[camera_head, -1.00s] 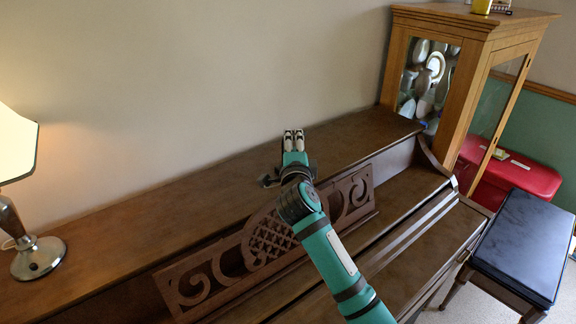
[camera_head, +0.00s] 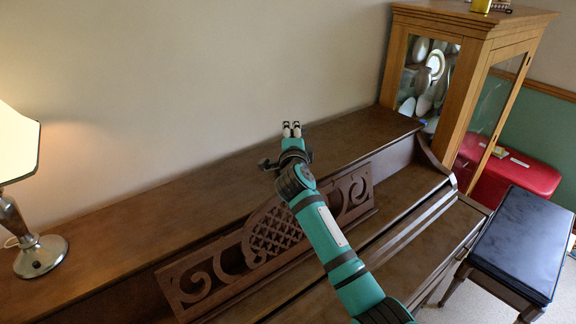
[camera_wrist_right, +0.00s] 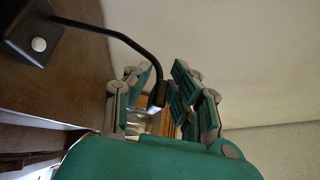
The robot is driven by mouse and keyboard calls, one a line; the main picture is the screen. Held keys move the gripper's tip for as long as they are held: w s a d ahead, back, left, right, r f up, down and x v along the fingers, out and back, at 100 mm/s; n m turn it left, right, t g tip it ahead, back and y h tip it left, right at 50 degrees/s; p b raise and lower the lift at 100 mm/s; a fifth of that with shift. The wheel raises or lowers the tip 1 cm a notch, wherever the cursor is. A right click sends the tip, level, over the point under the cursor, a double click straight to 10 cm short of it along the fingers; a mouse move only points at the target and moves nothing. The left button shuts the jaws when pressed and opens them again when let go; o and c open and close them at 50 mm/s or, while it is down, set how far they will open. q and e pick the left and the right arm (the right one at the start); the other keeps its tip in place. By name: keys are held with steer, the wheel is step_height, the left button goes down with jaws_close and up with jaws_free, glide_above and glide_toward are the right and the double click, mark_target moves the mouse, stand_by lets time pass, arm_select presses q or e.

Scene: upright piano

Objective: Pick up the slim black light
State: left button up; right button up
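The slim black light shows in the right wrist view: its dark base with a round pale button (camera_wrist_right: 38,44) is at the top left, and its thin curved neck (camera_wrist_right: 112,32) runs right and down to a dark end between the fingers. My right gripper (camera_wrist_right: 162,82) is open, with a finger on either side of that end; whether either touches it I cannot tell. In the head view my right gripper (camera_head: 291,129) is over the back of the piano top, its two fingertips slightly apart. I cannot make out the light there. My left gripper is not in view.
The brown piano (camera_head: 150,222) has a carved music stand (camera_head: 270,240) below my right arm. A lit lamp (camera_head: 38,256) stands at the left. A glass-fronted cabinet (camera_head: 470,70), a red chest (camera_head: 525,172) and a black bench (camera_head: 520,240) are at the right.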

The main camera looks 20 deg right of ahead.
jaws_close()
steer(key=shift+r, duration=0.1)
